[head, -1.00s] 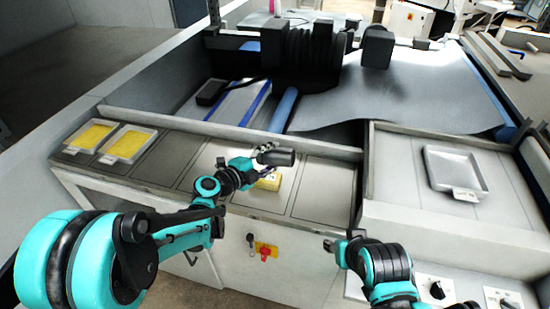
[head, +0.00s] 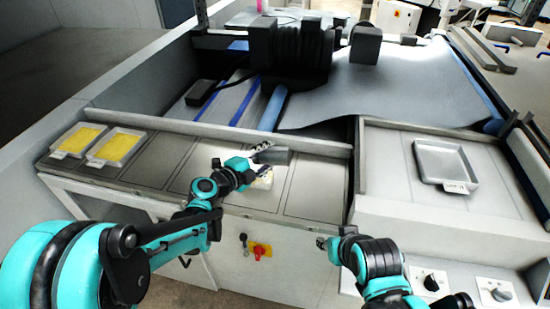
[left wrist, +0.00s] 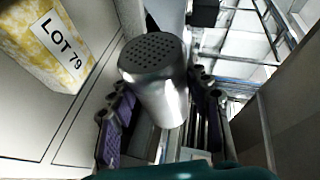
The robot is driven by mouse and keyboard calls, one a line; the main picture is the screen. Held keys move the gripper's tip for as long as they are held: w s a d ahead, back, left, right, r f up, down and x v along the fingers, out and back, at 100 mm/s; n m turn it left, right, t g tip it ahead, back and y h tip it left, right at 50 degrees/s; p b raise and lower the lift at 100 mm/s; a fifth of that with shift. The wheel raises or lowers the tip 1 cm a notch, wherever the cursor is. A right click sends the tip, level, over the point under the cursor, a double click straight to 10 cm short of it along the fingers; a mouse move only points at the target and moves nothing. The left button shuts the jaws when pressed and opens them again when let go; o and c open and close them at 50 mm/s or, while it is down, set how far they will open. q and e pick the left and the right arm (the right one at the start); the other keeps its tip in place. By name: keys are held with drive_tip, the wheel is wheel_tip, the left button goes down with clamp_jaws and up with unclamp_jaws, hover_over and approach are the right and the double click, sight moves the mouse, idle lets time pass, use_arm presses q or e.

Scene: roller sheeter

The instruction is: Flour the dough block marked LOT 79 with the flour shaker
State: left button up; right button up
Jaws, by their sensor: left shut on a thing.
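The dough block marked LOT 79 (left wrist: 58,42) is pale yellow with white patches in the left wrist view. In the head view the block (head: 263,181) looks mostly whitish and sits on the front ledge, partly hidden by my left gripper. My left gripper (head: 258,156) is shut on the flour shaker (head: 280,157), held tipped over, above and close to the block.
Two trays with yellow slabs (head: 78,140) (head: 114,149) sit at the ledge's left end. An empty grey tray (head: 445,163) lies on the right panel. Rollers and a grey belt (head: 395,90) are behind. A red-and-yellow switch (head: 258,250) is on the front panel.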

use_arm(q)
drive_tip(key=shift+w+a, duration=0.25)
drive_tip(key=shift+a, duration=0.5)
drive_tip(key=d, duration=0.2)
drive_tip(key=s+d, duration=0.1)
drive_tip(key=d, duration=0.1)
drive_tip(key=shift+s+d, duration=0.15)
drive_tip(key=shift+s, duration=0.05)
